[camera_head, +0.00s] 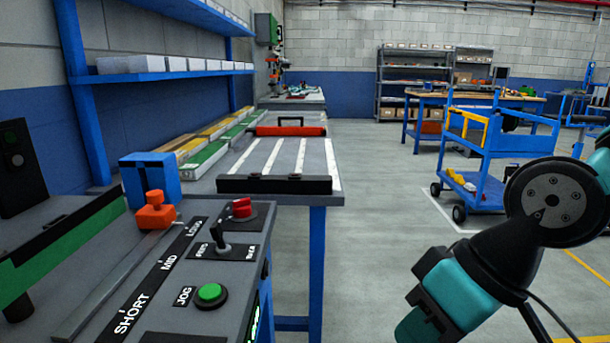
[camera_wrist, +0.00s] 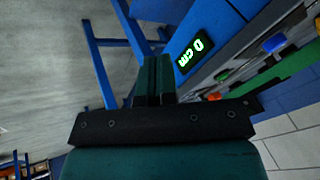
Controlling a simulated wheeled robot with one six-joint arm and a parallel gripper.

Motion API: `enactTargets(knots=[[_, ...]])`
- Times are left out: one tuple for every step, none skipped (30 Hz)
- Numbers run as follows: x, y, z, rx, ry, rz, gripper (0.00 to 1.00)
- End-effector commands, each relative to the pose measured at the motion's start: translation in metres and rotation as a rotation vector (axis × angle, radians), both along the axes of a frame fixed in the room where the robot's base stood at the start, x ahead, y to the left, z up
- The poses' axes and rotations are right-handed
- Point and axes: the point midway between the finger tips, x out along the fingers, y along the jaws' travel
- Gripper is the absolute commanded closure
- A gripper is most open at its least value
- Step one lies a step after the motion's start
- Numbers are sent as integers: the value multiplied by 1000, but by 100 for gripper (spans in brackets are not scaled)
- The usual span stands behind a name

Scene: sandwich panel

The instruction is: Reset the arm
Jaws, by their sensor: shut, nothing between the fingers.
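My gripper (camera_wrist: 153,82) shows in the wrist view with its dark green fingers together and nothing between them. It is beside the side of the machine, which carries a lit green display (camera_wrist: 195,54). In the head view my arm (camera_head: 470,265) is at the lower right, folded, over open floor and apart from the panel. The fingertips are not visible in the head view. The control panel (camera_head: 225,265) at the lower left has a green button (camera_head: 211,293), a small black lever (camera_head: 218,233), a red knob (camera_head: 241,207) and an orange slider (camera_head: 155,211) near the LONG label.
A grey table (camera_head: 325,200) with blue legs stands beyond the panel. A blue cart (camera_head: 480,183) stands on the floor at the right. A workbench (camera_head: 425,100) and shelving (camera_head: 395,70) are at the back. The floor between the table and the cart is clear.

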Motion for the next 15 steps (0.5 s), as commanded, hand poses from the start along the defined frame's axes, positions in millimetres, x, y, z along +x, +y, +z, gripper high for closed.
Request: enactTargets(knots=[[-14,-11,4,-42,9,13,100],[-22,-18,4,-69,21,21,100],[-33,-26,6,-103,35,31,100],[-41,-32,6,-130,47,36,100],[-45,-36,13,-146,57,40,100],[-43,-34,29,-141,59,39,100],[-43,-34,36,-141,60,40,100],[-42,-33,43,-141,60,40,100],[-42,-33,51,-140,59,40,100],[-42,-33,59,-139,60,40,100],[-42,-33,66,-139,60,40,100],[-42,-33,76,-139,60,40,100],[-42,-33,84,-139,60,40,100],[-42,-33,93,-139,59,40,100],[-42,-33,106,-139,59,40,100]])
